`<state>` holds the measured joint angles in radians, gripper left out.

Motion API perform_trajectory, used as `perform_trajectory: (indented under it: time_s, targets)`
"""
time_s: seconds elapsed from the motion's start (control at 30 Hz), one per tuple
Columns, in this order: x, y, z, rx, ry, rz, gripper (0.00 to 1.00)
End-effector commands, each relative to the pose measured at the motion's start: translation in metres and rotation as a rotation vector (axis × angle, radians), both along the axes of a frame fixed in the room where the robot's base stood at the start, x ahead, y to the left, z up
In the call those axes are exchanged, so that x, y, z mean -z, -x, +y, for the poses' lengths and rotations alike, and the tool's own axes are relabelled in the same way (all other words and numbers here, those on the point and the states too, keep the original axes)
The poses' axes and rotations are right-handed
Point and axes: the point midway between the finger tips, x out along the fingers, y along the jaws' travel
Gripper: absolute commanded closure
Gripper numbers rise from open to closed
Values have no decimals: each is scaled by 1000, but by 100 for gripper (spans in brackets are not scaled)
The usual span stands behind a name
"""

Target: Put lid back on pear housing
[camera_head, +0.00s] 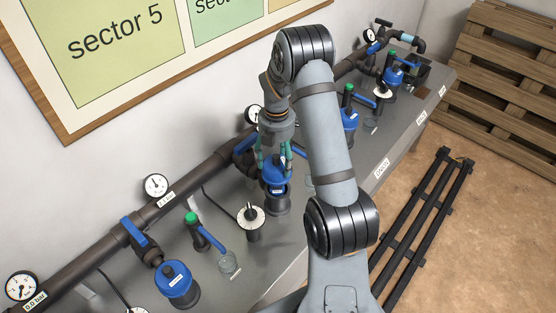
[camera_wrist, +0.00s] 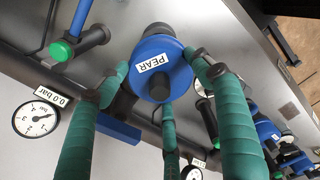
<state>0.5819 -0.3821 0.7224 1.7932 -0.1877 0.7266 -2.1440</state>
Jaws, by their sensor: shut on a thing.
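The pear housing's blue lid (camera_wrist: 160,68) carries a white PEAR label in the wrist view. My gripper (camera_wrist: 158,78) has teal fingers closed around the lid's sides. In the head view my gripper (camera_head: 273,160) points down and holds the blue lid (camera_head: 273,173) at the dark pear housing (camera_head: 277,206). The lid is over the housing's top. I cannot tell whether it is fully seated, as the fingers and the viewing angle hide the joint.
A blue-handled valve with a green cap (camera_head: 191,217) and another blue-lidded housing (camera_head: 177,281) are at lower left. The main pipe (camera_head: 195,180) runs behind. A wall gauge (camera_wrist: 36,117) reads near 0.0 bar.

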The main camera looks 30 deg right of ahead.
Motion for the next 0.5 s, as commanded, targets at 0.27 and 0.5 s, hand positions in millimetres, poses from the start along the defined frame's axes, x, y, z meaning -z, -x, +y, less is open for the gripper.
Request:
perform_trajectory:
  time_s: [0.27, 0.5]
  targets:
    - [24, 0, -1, 4, 0, 0, 60]
    - [50, 1, -1, 6, -1, 1, 60]
